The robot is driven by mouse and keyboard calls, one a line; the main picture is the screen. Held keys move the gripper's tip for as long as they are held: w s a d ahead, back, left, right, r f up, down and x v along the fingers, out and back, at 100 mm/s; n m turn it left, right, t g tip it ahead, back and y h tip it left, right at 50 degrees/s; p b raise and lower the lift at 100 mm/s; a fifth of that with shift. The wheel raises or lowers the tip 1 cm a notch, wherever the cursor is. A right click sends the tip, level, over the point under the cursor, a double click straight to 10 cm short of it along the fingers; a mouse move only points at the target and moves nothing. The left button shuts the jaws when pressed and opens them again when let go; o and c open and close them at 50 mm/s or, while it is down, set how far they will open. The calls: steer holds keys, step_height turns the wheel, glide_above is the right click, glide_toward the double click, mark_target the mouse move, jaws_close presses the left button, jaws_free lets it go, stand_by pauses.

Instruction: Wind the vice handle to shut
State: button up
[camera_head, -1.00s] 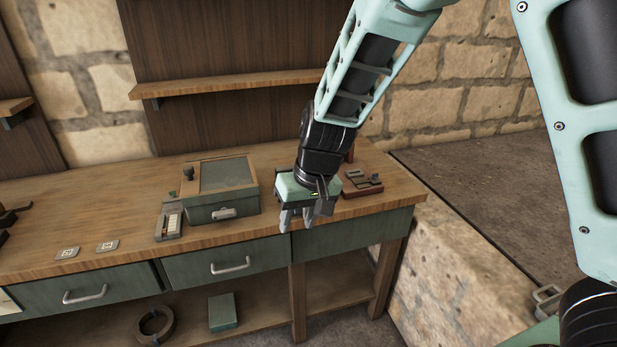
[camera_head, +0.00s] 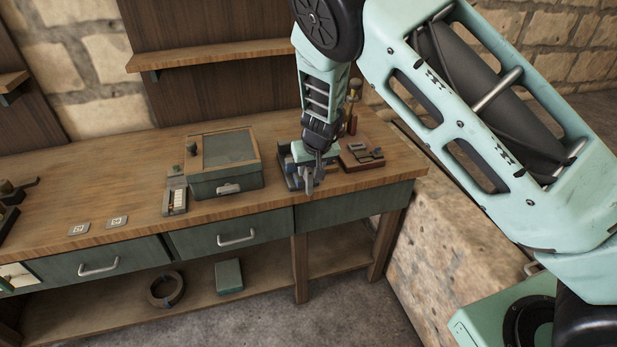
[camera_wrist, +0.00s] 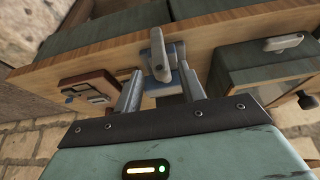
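The vice (camera_head: 287,172) is a small blue-grey block at the bench's front edge, partly hidden behind my gripper (camera_head: 312,182) in the head view. In the wrist view, the vice's blue part (camera_wrist: 168,88) shows between my fingers, with its grey lever-like handle (camera_wrist: 157,50) beyond it. My gripper (camera_wrist: 160,85) is open there, with one finger on each side of the line to the handle. The fingertips are close to the handle; I cannot tell whether they touch it. How far the jaws are apart is hidden.
A green box with a framed lid (camera_head: 226,180) stands left of the vice. A red-brown block with small metal parts (camera_head: 360,156) lies close on the right. The wooden bench top (camera_head: 110,180) is mostly clear to the left. A shelf (camera_head: 200,60) hangs behind.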

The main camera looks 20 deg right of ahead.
mark_target(308, 178)
steer(key=p+x, duration=0.1)
steer(key=x, duration=0.5)
steer(key=shift+w+f, duration=0.15)
steer(key=shift+f, duration=0.15)
jaws_close()
